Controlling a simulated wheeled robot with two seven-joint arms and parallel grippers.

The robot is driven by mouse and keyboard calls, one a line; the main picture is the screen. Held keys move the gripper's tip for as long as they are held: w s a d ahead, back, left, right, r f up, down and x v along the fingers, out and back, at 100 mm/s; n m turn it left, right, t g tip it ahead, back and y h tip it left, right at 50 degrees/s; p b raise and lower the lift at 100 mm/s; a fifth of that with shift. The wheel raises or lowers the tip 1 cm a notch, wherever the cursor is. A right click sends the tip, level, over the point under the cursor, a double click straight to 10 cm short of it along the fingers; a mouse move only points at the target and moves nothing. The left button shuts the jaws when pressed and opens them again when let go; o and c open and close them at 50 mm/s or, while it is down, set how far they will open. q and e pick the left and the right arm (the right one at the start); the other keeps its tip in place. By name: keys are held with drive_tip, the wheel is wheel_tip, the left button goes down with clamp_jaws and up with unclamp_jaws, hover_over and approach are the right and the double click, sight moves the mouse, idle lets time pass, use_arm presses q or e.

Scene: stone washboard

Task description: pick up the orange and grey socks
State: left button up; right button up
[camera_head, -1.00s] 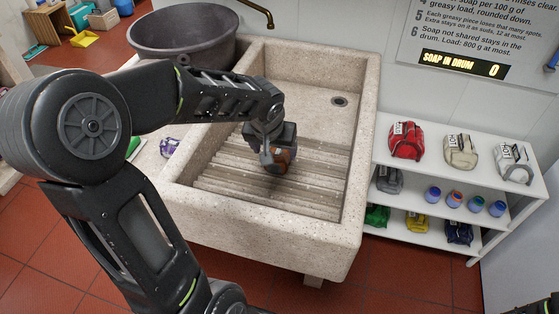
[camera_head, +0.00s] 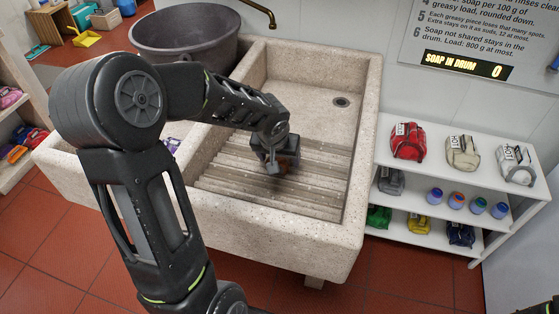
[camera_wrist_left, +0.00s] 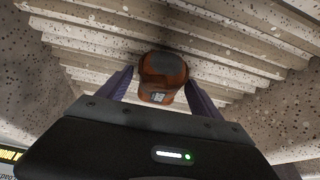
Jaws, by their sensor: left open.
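The orange and grey socks (camera_wrist_left: 162,78) are a rounded bundle with a small pale label, lying on the ridged washboard (camera_wrist_left: 235,75) in the left wrist view. In the left wrist view my left gripper (camera_wrist_left: 158,92) is open, with one finger on each side of the bundle. I cannot tell whether the fingers touch it. My right gripper is not in view.
The stone sink (camera_head: 365,130) has walls around the washboard and a drain at its back. A dark tub (camera_head: 185,45) stands at the back left. A white shelf (camera_head: 440,187) with bundled clothes and several jars stands to the right.

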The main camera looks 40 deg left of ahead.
use_arm(q)
drive_tip(key=shift+x, duration=0.75)
drive_tip(key=c, duration=1.6)
drive_tip(key=shift+r, duration=0.15)
wheel_tip(320, 180, up, 10)
drive_tip(key=shift+f+p, duration=0.1)
drive_tip(key=shift+p, duration=0.5)
